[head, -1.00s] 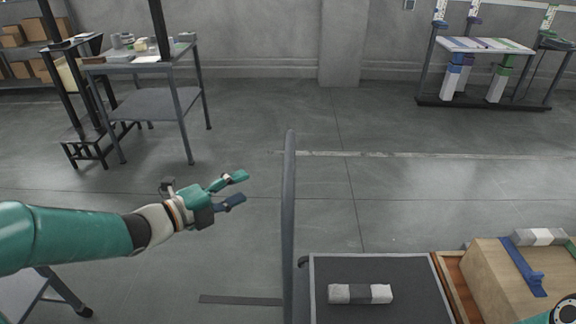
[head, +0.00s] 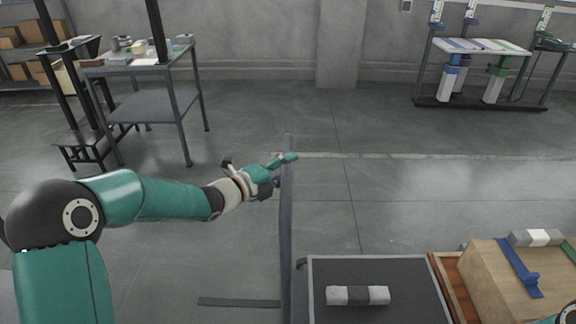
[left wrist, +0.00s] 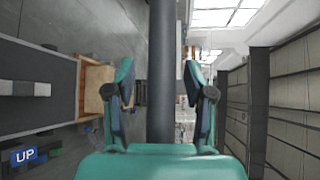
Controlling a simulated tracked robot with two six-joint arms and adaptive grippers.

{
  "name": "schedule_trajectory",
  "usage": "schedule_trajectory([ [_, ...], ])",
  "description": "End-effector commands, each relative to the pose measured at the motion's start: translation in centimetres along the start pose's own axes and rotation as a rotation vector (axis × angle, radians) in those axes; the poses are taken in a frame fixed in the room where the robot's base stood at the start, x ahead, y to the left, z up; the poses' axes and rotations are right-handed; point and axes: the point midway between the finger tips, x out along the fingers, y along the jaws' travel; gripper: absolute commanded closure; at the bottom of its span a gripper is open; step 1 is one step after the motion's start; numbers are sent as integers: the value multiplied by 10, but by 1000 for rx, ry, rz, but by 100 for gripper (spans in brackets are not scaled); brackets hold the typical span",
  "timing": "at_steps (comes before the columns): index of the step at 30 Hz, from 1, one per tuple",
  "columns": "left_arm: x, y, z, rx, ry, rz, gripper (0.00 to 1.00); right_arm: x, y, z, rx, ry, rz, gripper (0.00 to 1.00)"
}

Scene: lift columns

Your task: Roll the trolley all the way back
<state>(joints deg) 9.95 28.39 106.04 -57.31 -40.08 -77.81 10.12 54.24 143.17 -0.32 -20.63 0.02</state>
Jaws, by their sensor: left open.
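The trolley shows in the head view as a dark flat deck (head: 408,296) at the bottom, with a tall grey upright handle bar (head: 287,225) at its left edge. A grey and white block (head: 357,295) lies on the deck. My left gripper (head: 284,170) is at the upper part of the bar. In the left wrist view, the handle bar (left wrist: 161,60) runs between the two spread fingers of the left gripper (left wrist: 160,85), with a gap on both sides. Only a scrap of my right arm shows at the bottom right of the head view; its gripper is out of view.
A wooden box (head: 500,280) with a blue piece and another grey and white block stands right of the deck. A grey table (head: 150,103) stands back left, and a rack (head: 480,103) stands back right. The floor beyond the trolley is clear.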

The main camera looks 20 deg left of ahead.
Motion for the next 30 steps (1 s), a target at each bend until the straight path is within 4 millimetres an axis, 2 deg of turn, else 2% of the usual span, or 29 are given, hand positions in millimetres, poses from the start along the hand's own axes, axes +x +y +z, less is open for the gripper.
schedule_trajectory([
  [4, 8, 0, 1, -1, -2, 0, 46, -1, 0, 0, 0, 0, 0, 11],
  [12, 8, 0, 1, -1, -2, 0, 46, -1, 0, 0, 0, 0, 0, 11],
  [14, 8, 0, 1, -1, -2, 0, 55, -1, 0, 0, 0, 0, 0, 11],
  [22, 8, 1, 1, -2, -2, 1, 100, -1, 0, 0, 0, 0, 0, 11],
  [30, 8, 2, 0, -3, -1, 3, 100, -1, 0, 0, 0, 0, 0, 11],
])
